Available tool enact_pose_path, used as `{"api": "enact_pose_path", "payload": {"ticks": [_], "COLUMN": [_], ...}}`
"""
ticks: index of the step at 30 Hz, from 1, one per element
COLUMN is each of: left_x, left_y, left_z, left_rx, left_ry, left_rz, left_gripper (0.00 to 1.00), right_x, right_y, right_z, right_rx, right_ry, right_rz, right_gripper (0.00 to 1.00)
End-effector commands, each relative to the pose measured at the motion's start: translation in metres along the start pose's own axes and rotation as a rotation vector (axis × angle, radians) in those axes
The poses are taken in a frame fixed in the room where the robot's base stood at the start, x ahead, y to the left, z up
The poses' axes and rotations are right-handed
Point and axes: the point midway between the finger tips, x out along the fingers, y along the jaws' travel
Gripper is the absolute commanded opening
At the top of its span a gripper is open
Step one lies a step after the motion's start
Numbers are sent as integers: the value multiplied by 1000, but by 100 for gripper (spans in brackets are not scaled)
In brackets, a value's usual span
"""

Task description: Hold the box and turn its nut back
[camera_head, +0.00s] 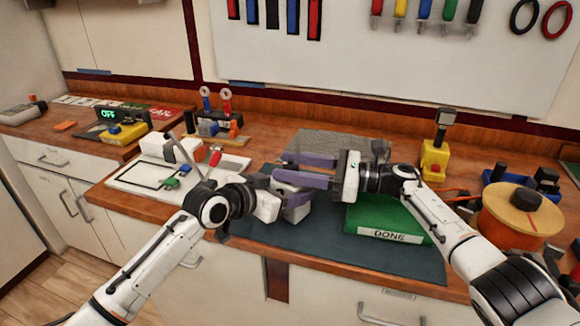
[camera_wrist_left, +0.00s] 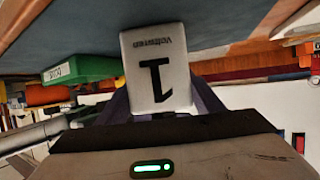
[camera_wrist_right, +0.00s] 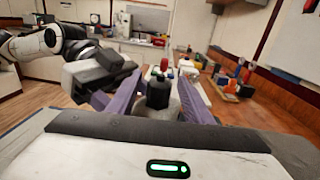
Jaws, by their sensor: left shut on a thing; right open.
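The white box (camera_wrist_left: 160,70), marked with a large black 1 and small lettering, is held between the purple fingers of my left gripper (camera_head: 297,203). In the head view the box is mostly hidden by both grippers. My right gripper (camera_head: 282,168) is open, its purple fingers pointing left over the box. I cannot tell whether either right finger touches the nut.
A green bin labelled DONE (camera_head: 390,232) stands on the dark mat (camera_head: 330,245) below my right wrist. A yellow device (camera_head: 434,160) and an orange round drum (camera_head: 520,215) are at the right. A white board (camera_head: 135,180) with small parts lies at the left.

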Motion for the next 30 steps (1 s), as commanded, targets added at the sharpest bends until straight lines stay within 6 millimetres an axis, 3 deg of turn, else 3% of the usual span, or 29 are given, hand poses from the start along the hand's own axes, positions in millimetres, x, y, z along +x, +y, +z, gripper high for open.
{"api": "enact_pose_path", "payload": {"ticks": [15, 21, 30], "left_x": [0, -1, -1], "left_y": [-4, -5, -5], "left_z": [2, 2, 1], "left_rx": [1, 2, 3], "left_ry": [-3, -3, -3], "left_rz": [-7, -8, -9], "left_gripper": [24, 24, 24], "right_x": [-98, -114, -116], "right_y": [0, 1, 1], "right_z": [-1, -1, -1], "right_rx": [2, 2, 2], "right_ry": [2, 1, 1], "right_rz": [-3, 0, 0], "right_gripper": [46, 46, 46]}}
